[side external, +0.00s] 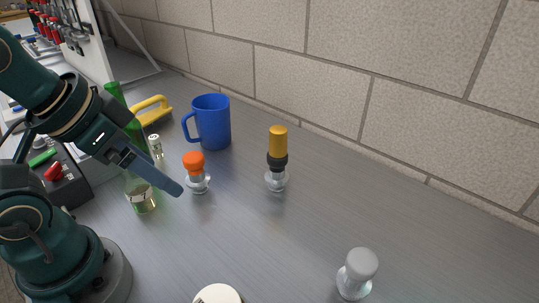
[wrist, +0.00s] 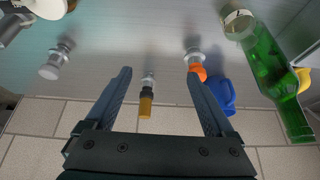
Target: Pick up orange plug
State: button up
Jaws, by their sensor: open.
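The orange plug (side external: 193,160) sits upright on a small clear glass base on the grey bench. In the wrist view the plug (wrist: 200,72) shows close to the tip of my right-hand finger; I cannot tell whether they touch. My gripper (wrist: 159,75) is open, with nothing held between its fingers. In the side view one finger reaches down just left of the plug's glass base. An amber-topped piece with a black collar (side external: 278,145) stands to the right of the plug, and in the wrist view it (wrist: 147,100) shows between my fingers.
A blue mug (side external: 211,122) stands behind the plug. A green bottle (wrist: 272,75) is at the right of the wrist view. A grey-topped piece (side external: 360,268) stands at the front right. A yellow handle (side external: 152,108) lies behind.

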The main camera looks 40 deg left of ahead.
jog(key=a+m+g+y, duration=0.2)
jog(key=a+m+y, duration=0.1)
jog(key=a+m, duration=0.25)
jog(key=m+g+y, duration=0.2)
jog(key=m+y, duration=0.6)
jog(key=m, duration=0.3)
send_over(197, 162)
jog(key=s+a, duration=0.2)
jog(key=a, duration=0.1)
notch_tip(197, 162, down, 4)
jog(key=f+m, duration=0.1)
jog(key=w+d+f+m+t+y, duration=0.1)
jog(key=f, duration=0.1)
jog(key=w+d+f+m+y, duration=0.1)
jog(key=shift+w+d+f+m, duration=0.15)
jog(key=shift+f+m, duration=0.1)
jog(key=shift+m, duration=0.1)
jog(key=shift+d+f+t, duration=0.1)
jog(key=shift+f+t, duration=0.15)
jog(key=shift+t, duration=0.05)
jog(key=shift+f, duration=0.2)
jog(key=shift+x, duration=2.35)
grip_shut()
jog(key=shift+r, duration=0.1)
